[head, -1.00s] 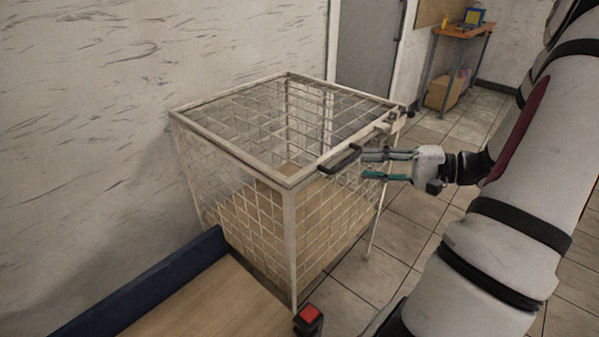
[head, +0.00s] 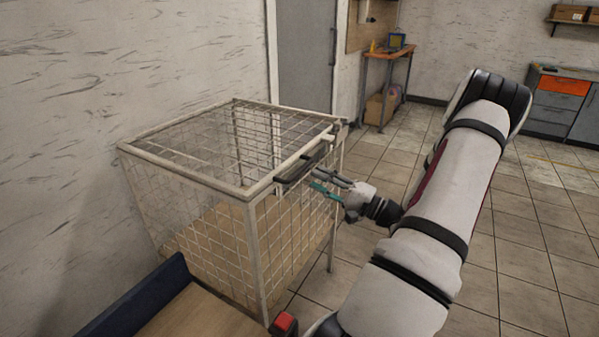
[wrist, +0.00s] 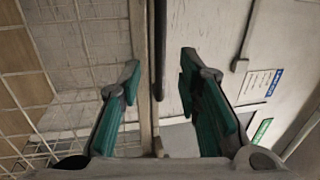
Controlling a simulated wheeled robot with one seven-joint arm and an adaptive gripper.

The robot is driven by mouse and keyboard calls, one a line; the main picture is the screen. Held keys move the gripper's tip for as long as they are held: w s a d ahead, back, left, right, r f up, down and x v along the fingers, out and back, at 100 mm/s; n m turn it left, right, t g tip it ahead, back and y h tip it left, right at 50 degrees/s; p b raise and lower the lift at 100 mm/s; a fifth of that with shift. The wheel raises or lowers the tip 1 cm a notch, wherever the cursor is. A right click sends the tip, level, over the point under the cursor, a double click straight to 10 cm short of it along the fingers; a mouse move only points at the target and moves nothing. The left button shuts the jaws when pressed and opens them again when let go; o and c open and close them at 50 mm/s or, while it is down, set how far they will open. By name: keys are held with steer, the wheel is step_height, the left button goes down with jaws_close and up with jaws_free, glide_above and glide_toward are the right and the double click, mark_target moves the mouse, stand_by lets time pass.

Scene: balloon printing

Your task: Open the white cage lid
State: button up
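The white wire cage (head: 254,245) stands against the wall in the head view, with its flat mesh lid (head: 187,177) lying closed on top. A dark bar handle (head: 296,168) is on the lid's right edge, and a small latch-like fitting (head: 339,128) sits near the back right corner. My gripper (head: 314,180) is open beside the handle, to its right. In the wrist view my gripper (wrist: 160,78) has its two green-padded fingers apart, with the dark handle bar (wrist: 160,50) and the pale frame edge (wrist: 143,60) appearing between them. Neither finger visibly touches the handle.
A wooden surface with a blue side panel (head: 135,300) and a red button (head: 285,322) lie in front of the cage. A workbench (head: 388,54) stands at the back, and drawers (head: 563,95) at the far right.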

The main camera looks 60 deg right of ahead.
mark_target(301, 169)
steer(key=x, duration=0.6)
steer(key=shift+w, duration=0.25)
jaws_close()
